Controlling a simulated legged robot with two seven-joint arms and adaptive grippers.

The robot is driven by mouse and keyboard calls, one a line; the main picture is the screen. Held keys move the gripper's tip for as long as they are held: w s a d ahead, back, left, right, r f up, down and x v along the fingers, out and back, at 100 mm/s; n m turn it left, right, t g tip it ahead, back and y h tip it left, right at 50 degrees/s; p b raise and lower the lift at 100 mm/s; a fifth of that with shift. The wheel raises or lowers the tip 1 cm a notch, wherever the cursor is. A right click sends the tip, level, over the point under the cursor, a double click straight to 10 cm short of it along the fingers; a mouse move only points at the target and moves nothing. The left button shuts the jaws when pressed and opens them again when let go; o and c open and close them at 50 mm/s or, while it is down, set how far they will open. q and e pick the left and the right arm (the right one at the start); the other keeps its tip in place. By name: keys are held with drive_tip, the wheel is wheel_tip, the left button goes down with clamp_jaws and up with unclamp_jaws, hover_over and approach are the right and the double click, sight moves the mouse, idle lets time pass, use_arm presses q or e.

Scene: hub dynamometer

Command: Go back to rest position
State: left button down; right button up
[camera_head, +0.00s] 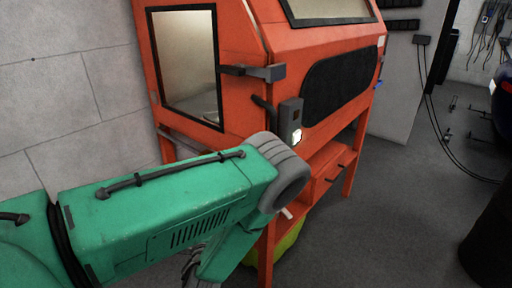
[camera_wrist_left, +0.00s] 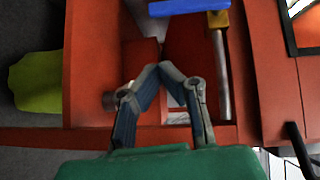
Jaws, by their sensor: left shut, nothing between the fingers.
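My left arm, teal, reaches in from the left in the head view and bends down in front of the orange cabinet (camera_head: 235,105). Its gripper is mostly hidden behind the arm there; only a dark grey part shows low in the picture. In the left wrist view my left gripper (camera_wrist_left: 163,68) has its fingertips together, with nothing between them. It points at the cabinet's red-orange frame and shelf (camera_wrist_left: 85,60). I cannot tell if it touches anything. My right gripper is in neither view.
A yellow-green object (camera_wrist_left: 36,82) lies beside the frame. A metal rod (camera_wrist_left: 221,80) and a blue bar (camera_wrist_left: 188,7) are close to the left fingers. A grey wall (camera_head: 65,90) stands left of the cabinet. Floor (camera_head: 380,215) right of it is open; a dark object (camera_head: 490,245) stands at the edge.

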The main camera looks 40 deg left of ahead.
use_arm(q)
drive_tip(key=s+d+f+n+g+h+p, duration=0.1)
drive_tip(key=s+d+n+g+h, duration=0.3)
drive_tip(key=s+d, duration=0.5)
drive_tip(key=s+d+f+n+g+h+p, duration=0.1)
drive_tip(key=s+d+n+g+h+p, duration=0.3)
drive_tip(key=s, duration=1)
drive_tip(key=shift+d+n+g+h, duration=0.3)
drive_tip(key=shift+d+g+h, duration=1.1)
drive_tip(key=shift+d+g, duration=1.25)
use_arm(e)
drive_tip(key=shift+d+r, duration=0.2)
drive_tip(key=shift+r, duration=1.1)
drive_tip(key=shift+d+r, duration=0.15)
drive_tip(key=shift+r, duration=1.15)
use_arm(q)
drive_tip(key=shift+f+t, duration=0.1)
drive_tip(key=shift+t, duration=0.25)
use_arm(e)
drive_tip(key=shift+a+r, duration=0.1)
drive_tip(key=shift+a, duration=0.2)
use_arm(q)
drive_tip(key=shift+d, duration=0.1)
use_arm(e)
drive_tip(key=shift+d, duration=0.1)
